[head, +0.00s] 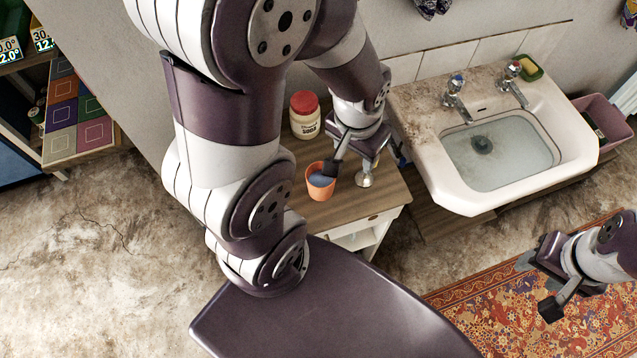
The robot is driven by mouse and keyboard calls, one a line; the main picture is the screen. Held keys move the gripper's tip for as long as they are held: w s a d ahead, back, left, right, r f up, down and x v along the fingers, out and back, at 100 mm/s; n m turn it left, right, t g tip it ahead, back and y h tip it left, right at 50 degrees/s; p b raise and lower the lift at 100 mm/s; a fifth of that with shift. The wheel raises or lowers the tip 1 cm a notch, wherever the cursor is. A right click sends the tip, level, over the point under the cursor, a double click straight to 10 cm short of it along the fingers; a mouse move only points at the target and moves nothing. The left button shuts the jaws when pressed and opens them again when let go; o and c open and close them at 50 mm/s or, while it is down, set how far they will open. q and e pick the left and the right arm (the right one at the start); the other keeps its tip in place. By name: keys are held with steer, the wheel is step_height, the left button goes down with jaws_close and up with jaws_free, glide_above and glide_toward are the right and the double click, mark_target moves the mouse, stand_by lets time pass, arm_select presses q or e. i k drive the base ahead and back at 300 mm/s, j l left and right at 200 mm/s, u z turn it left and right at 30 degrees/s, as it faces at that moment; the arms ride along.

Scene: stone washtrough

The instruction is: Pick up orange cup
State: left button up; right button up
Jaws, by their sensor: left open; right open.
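The orange cup (320,190) stands upright on the small wooden cabinet (385,195), near its front left part. Its inside looks blue-grey. My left gripper (348,165) is open above the cabinet, just right of the cup. One dark fingertip is at the cup's upper right rim; I cannot tell whether it touches, or is inside or above the rim. My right gripper (538,286) is open and empty at the lower right, over the patterned rug (480,320), far from the cup.
A white jar with a red lid (304,112) stands behind the cup. A shiny metal object (364,178) stands just right of it, partly under my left gripper. A white sink (470,190) with two taps is right of the cabinet. Shelves (80,155) stand at the left.

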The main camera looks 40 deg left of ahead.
mark_target(320, 188)
steer(key=u, duration=1.35)
steer(key=l+u, duration=0.2)
steer(key=l, duration=0.25)
steer(key=k+l+u, duration=0.2)
steer(key=l, duration=0.2)
steer(key=l+u, duration=0.15)
steer(key=l, duration=0.3)
steer(key=k, duration=0.05)
